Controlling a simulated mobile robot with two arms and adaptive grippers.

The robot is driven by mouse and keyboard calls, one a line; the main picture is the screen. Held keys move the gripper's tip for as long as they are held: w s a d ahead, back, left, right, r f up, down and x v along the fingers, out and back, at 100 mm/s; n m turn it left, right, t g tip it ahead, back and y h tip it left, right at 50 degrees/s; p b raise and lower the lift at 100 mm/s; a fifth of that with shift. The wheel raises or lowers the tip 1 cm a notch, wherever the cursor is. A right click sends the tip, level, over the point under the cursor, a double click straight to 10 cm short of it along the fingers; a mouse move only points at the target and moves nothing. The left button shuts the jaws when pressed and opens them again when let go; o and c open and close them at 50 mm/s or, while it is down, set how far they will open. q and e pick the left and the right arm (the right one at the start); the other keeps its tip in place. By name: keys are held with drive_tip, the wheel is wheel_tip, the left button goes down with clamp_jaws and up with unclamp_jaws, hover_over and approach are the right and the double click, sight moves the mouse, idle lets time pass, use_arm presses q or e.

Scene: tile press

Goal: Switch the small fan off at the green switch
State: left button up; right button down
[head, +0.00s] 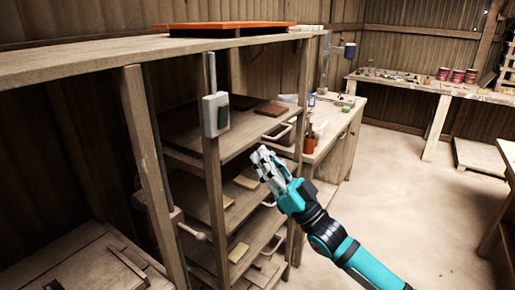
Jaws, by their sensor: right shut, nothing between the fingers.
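A switch box (215,114) with a pale housing and a dark green face is fixed to the front wooden post of the shelf unit, with a grey pipe running up from it. My right gripper (264,157) is shut and empty. It is in front of the shelves, right of and below the switch box in the picture, and apart from it. I cannot make out a small fan for certain. My left gripper is out of view.
The shelf unit (133,52) has a wide top board and fills the left. A lever handle (193,233) sticks out low on a post. A workbench (347,117) stands behind, another bench (433,87) with red tins at the back. The floor (405,185) on the right is clear.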

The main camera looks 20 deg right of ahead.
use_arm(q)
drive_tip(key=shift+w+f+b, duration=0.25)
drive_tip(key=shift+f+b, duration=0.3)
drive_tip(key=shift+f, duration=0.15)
use_arm(e)
drive_tip(key=v, duration=0.4)
drive_tip(key=shift+f, duration=0.15)
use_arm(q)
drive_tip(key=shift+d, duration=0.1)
use_arm(e)
drive_tip(key=shift+d, duration=0.1)
